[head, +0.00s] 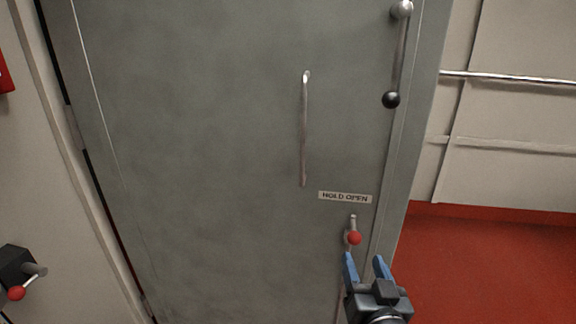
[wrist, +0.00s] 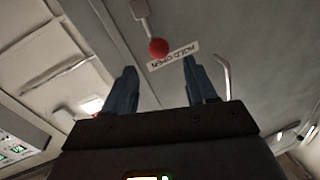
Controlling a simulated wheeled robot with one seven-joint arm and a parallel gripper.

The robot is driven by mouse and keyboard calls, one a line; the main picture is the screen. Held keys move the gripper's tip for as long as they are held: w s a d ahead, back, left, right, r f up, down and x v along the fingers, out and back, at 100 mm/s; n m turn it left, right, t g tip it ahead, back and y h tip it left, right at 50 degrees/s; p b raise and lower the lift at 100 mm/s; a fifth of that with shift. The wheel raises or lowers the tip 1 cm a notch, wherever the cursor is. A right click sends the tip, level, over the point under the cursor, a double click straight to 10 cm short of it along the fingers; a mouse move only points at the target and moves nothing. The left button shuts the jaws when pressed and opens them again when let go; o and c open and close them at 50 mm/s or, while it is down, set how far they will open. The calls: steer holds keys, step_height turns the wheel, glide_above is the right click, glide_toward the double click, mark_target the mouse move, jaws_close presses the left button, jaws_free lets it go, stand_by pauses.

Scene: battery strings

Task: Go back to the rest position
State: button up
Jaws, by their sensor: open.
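My gripper (head: 367,262) is open and empty, its two blue fingers apart, at the lower right of the head view. In the wrist view my gripper (wrist: 157,80) also shows open, with nothing between its fingers. A small lever with a red knob (head: 354,238) sits on the grey door just above the fingertips in the head view. In the wrist view the red knob (wrist: 158,47) appears beyond and between the fingers; I see no contact. A "HOLD OPEN" label (head: 345,197) is above the lever.
The grey door (head: 200,150) fills the middle, with a vertical bar handle (head: 304,130) and a long lever with a black ball (head: 391,99). A black latch with a red knob (head: 17,292) is at lower left. A rail (head: 510,77) runs along the right wall above red floor (head: 480,265).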

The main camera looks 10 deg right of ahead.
steer(key=s+a+f+n+g+y+p, duration=0.1)
steer(key=s+f+p, duration=0.15)
steer(key=s, duration=0.95)
steer(key=s+r+p, duration=0.1)
steer(key=s+r, duration=0.2)
steer(key=s, duration=0.6)
steer(key=s+d+r+n+g+p, duration=0.1)
steer(key=s+r, duration=0.2)
steer(key=s, duration=0.7)
steer(key=s+d+r+n+g, duration=0.1)
steer(key=s+r, duration=0.3)
steer(key=s, duration=0.5)
steer(key=shift+s+d+y+p, duration=0.2)
steer(key=shift+d+y+p, duration=0.05)
steer(key=shift+y+p, duration=0.15)
steer(key=shift+c, duration=0.3)
